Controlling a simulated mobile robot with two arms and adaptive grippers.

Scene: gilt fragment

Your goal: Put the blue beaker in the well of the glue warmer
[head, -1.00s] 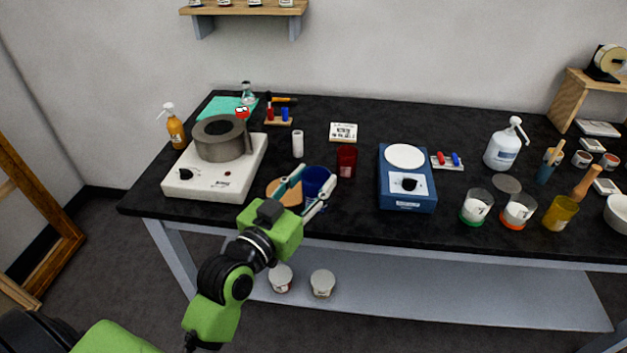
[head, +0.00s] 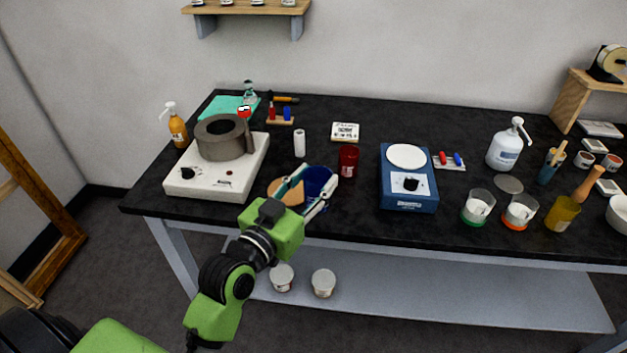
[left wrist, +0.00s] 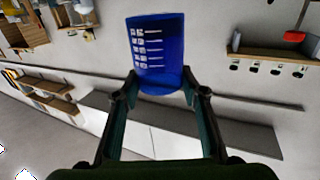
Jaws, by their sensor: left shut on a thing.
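The blue beaker (head: 322,180) is near the front edge of the black bench, left of the blue balance. My left gripper (head: 309,190) is shut on it, one finger on each side. The left wrist view shows the beaker (left wrist: 158,50) between the fingertips, with white markings on its wall. I cannot tell whether its base touches the bench. The glue warmer (head: 205,183) stands to the left, a white box with a dark knob. A grey round pot with an open well (head: 222,140) sits on top. My right gripper is not in view.
A tan round piece (head: 285,191) lies beside the beaker, partly hidden by my gripper. A dark red cup (head: 348,162) stands just right of the beaker. A white cylinder (head: 299,144) stands between warmer and cup. The blue balance (head: 407,195) is further right.

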